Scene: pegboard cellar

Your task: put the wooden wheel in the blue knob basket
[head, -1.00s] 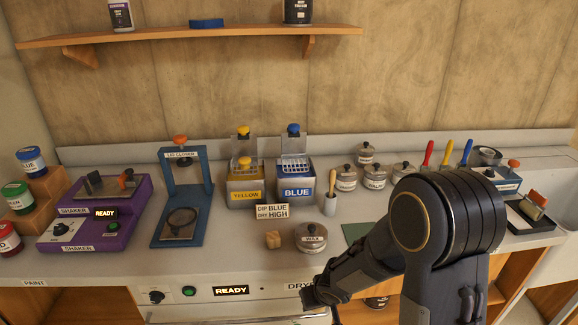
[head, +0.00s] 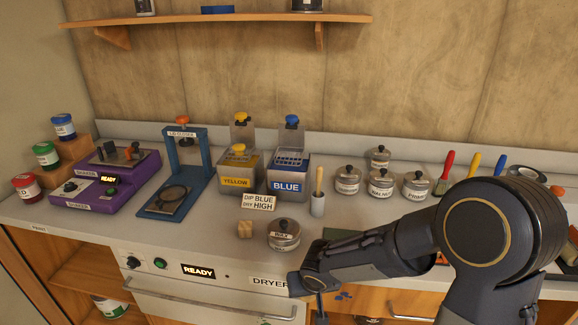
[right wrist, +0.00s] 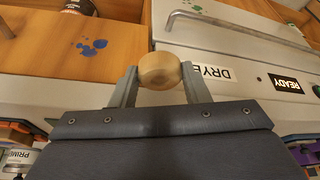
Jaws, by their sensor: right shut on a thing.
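The wooden wheel (right wrist: 160,71) is a pale, rounded piece held between the two fingers of my right gripper (right wrist: 159,90) in the right wrist view. In the head view my right gripper is near the bottom edge, in front of the counter and dryer; the wheel cannot be made out there. The blue knob basket (head: 290,157) is a wire basket with a blue knob (head: 292,120), at the top of the tank labelled BLUE (head: 288,184). It stands on the counter, behind and left of my right gripper. My left gripper is not in view.
A yellow tank (head: 238,182) with a yellow-knobbed basket stands left of the blue one. A lidded wax tin (head: 283,234), a small wooden block (head: 245,229), a sign (head: 259,202) and a brush cup (head: 318,204) stand in front. A shelf (head: 215,18) hangs above.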

